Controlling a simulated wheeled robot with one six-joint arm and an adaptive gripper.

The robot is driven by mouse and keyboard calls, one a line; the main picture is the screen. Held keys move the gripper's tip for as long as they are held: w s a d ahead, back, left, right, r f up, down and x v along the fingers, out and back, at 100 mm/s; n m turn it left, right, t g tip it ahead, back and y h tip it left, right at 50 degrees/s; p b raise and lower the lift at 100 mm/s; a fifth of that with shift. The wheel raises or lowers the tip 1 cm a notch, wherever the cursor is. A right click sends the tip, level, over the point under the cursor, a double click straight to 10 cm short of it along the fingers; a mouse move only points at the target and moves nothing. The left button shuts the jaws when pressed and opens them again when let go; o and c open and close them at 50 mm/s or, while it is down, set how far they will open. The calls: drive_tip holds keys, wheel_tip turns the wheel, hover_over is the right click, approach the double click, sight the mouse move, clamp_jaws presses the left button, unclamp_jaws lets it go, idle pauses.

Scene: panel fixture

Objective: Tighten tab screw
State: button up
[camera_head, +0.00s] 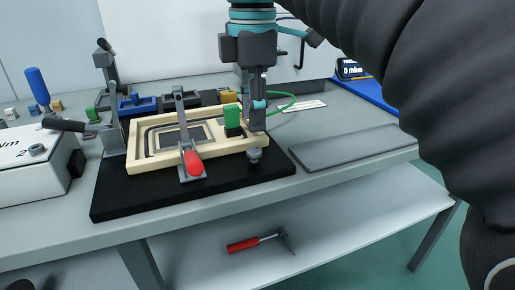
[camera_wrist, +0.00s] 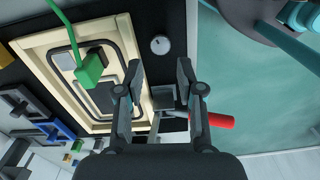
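The tab screw appears to be the small grey round knob (camera_head: 254,155) at the front right of the black base plate (camera_head: 130,198), beside the cream panel frame (camera_head: 150,163). In the wrist view the knob (camera_wrist: 159,45) shows beyond the fingertips, with a light mark on its face. My gripper (camera_head: 257,118) points down above and just behind the knob, close to the frame's right end. In the wrist view my gripper (camera_wrist: 161,85) has its two fingers spread, with nothing held between them. The knob stands apart from the fingers.
A toggle clamp with a red handle (camera_head: 193,163) stands at the frame's front; another clamp (camera_head: 108,120) stands at left. A green connector (camera_head: 233,121) with a green cable sits on the panel. A grey flat pad (camera_head: 350,148) lies right. A red-handled tool (camera_head: 250,243) lies on the lower shelf.

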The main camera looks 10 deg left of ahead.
sight(256, 149)
wheel_tip(256, 149, down, 6)
drive_tip(key=shift+b, duration=0.6)
clamp_jaws()
drive_tip(key=shift+d, duration=0.15)
